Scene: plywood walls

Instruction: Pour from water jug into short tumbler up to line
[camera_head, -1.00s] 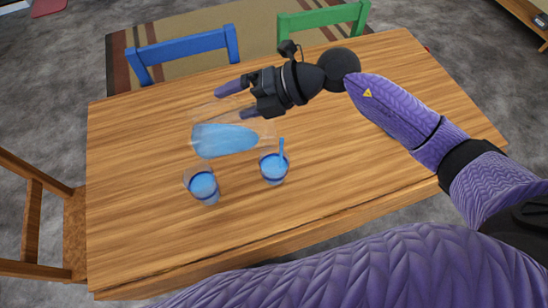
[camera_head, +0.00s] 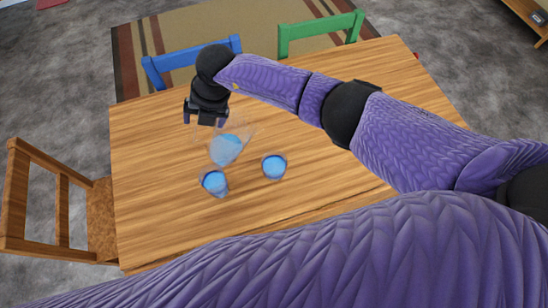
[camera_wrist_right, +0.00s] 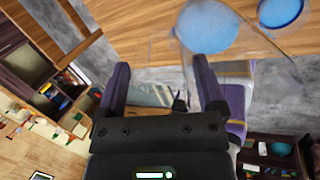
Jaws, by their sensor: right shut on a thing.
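The clear water jug (camera_head: 227,150) holds blue water and is over the table, behind the two tumblers. My right gripper (camera_head: 207,120) is at its far left side, shut on it. In the right wrist view the jug (camera_wrist_right: 207,30) shows beyond my fingers (camera_wrist_right: 162,78). A clear tumbler (camera_head: 274,167) with blue water stands to the right of the jug. A second tumbler (camera_head: 214,183) with blue water stands in front of the jug. No stream shows now. The fill line is too small to read. My left gripper is out of view.
The wooden table (camera_head: 330,90) is clear at the back right. A blue chair (camera_head: 190,52) and a green chair (camera_head: 320,30) stand behind it, and a wooden chair (camera_head: 50,190) stands at the left. My purple arm crosses the right side.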

